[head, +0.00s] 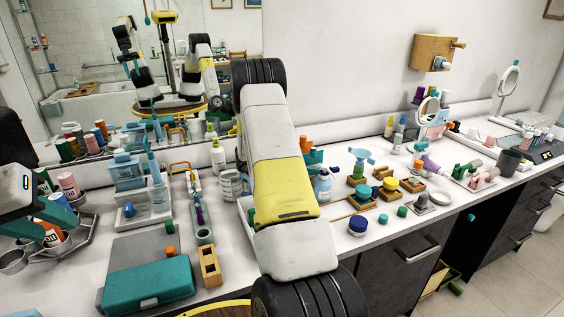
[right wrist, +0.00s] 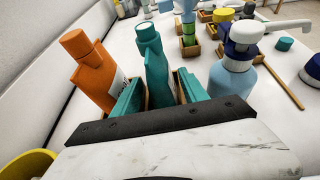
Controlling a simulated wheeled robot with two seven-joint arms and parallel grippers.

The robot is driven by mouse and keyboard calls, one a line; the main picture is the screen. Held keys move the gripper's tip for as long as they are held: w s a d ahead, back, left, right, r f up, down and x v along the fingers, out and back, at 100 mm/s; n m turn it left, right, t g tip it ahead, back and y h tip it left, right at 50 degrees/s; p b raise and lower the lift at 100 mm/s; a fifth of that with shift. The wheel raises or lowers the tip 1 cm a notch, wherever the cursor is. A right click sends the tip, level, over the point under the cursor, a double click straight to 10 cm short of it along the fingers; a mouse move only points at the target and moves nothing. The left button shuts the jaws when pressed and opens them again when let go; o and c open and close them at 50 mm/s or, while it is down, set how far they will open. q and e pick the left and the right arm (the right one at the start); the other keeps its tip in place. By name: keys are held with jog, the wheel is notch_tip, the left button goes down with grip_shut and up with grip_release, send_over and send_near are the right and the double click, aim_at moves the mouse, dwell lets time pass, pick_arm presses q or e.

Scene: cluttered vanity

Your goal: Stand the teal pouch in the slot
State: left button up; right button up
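The teal pouch (right wrist: 154,62), with a pale cap, stands in a wooden-walled slot (right wrist: 181,92) in the right wrist view, leaning slightly. My right gripper (right wrist: 160,98) has its teal fingers on either side of the pouch's lower part. A narrow gap shows on the right of the pouch, so the fingers look open. An orange capped pouch (right wrist: 95,70) stands tilted just left of it.
A blue pump bottle (right wrist: 233,75) stands close right of the right gripper. Several jars and small wooden trays fill the counter right of my arm.

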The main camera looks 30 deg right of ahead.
jog(key=shift+r, duration=0.1)
jog(key=shift+a+r, duration=0.15)
jog(key=v, duration=1)
jog(key=shift+w+a+r, duration=0.1)
jog(key=shift+a+r, duration=0.05)
jog(key=shift+a, duration=0.15)
jog(key=shift+a+r, duration=0.15)
jog(key=shift+a, duration=0.15)
jog(key=shift+a+r, duration=0.15)
jog(key=shift+r, duration=0.05)
jog(key=s+a+r+m+t+y, duration=0.3)
jog(key=s+a+r+m+y, duration=0.5)
jog(key=s+a, duration=0.4)
jog(key=s+a+r+m+t+y, duration=0.3)
jog(key=s+a+r+m+y, duration=0.4)
jog(key=s+a, duration=0.6)
jog(key=s+r+m, duration=0.2)
jog(key=s+r, duration=0.1)
jog(key=shift+a+r+t+y, duration=0.2)
jog(key=shift+a+t+y, duration=0.1)
jog(key=shift+y, duration=0.1)
